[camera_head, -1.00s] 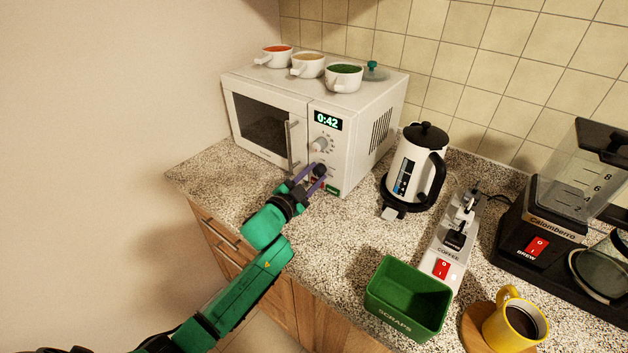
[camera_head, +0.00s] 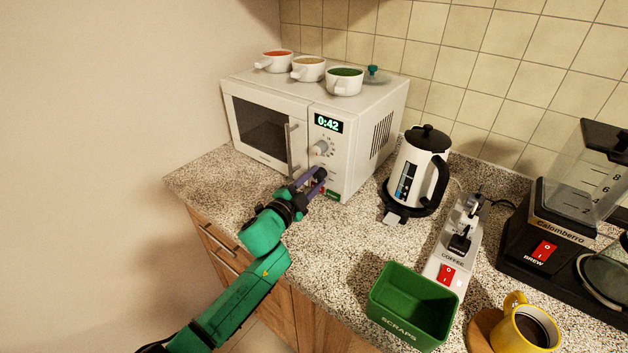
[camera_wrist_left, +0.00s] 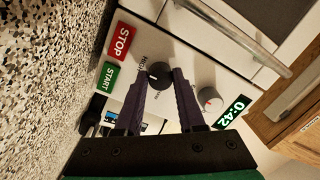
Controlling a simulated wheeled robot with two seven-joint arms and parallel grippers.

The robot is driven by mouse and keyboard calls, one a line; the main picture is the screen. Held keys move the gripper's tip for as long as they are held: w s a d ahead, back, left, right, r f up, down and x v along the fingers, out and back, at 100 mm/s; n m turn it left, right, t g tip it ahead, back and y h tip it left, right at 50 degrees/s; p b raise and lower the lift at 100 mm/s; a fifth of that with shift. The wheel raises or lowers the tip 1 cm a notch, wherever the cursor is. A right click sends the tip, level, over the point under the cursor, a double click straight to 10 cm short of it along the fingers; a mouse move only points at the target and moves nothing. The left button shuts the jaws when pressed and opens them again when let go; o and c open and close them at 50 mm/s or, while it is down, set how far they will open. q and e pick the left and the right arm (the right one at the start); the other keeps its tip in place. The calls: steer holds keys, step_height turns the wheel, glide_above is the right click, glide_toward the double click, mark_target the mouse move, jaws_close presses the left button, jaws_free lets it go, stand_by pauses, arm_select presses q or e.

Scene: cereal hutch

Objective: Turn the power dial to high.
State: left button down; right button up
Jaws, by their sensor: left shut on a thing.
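The white microwave (camera_head: 270,125) stands at the back left of the counter, its display reading 0:42. Its panel has a pale upper knob (camera_head: 319,148) and a dark lower dial, which shows in the left wrist view (camera_wrist_left: 160,74) with a white pointer line. The pale knob with a red mark also shows there (camera_wrist_left: 210,99). My left gripper (camera_head: 318,173) is at the lower dial, its purple fingers on either side and shut on it. In the head view the fingers mostly hide the dial. My right gripper is out of view.
Green START (camera_wrist_left: 109,77) and red STOP (camera_wrist_left: 121,41) buttons lie close by the fingers. The door handle (camera_head: 292,149) is left of the panel. A kettle (camera_head: 418,170) stands to the right. Mugs, including a green-filled one (camera_head: 344,81), sit on top.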

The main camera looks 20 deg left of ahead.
arm_select(q)
steer(key=c, duration=0.7)
jaws_free()
steer(key=shift+f, duration=0.15)
steer(key=shift+o, duration=0.9)
steer(key=b+v, duration=0.2)
steer(key=v, duration=1.1)
steer(key=shift+s+a, duration=0.1)
steer(key=shift+s, duration=0.25)
steer(key=shift+s+a, duration=0.15)
steer(key=shift+s, duration=0.35)
